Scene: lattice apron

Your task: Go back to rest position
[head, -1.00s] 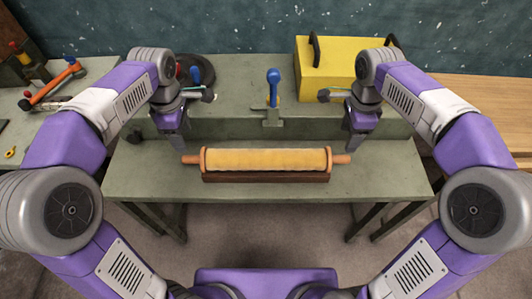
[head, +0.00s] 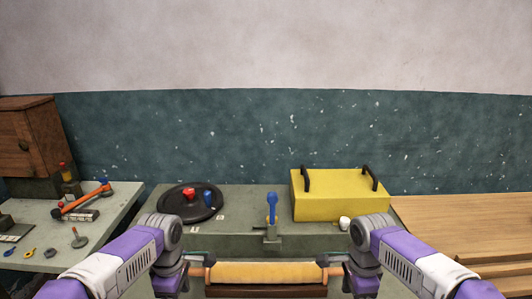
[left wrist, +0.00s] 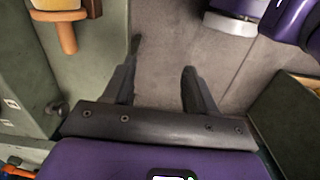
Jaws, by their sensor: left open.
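My left gripper (left wrist: 160,72) is open and empty in the left wrist view, its two dark fingers apart with floor seen between them. In the head view my left gripper (head: 168,284) is at the bottom edge, left of the rolling pin (head: 268,273). The pin has a yellowish roller and orange-brown handles, and lies across a dark wooden stand (head: 266,291). Its handle end (left wrist: 66,38) shows at the top left of the left wrist view, apart from the fingers. My right gripper (head: 362,285) is right of the pin; its fingertips are not clear.
A yellow box (head: 338,200) with black handles stands on the bench at the back right. A blue-handled clamp (head: 271,210) is in the middle, and a black disc (head: 190,205) at the left. A side table (head: 30,243) holds tools. A wooden surface (head: 462,225) is at right.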

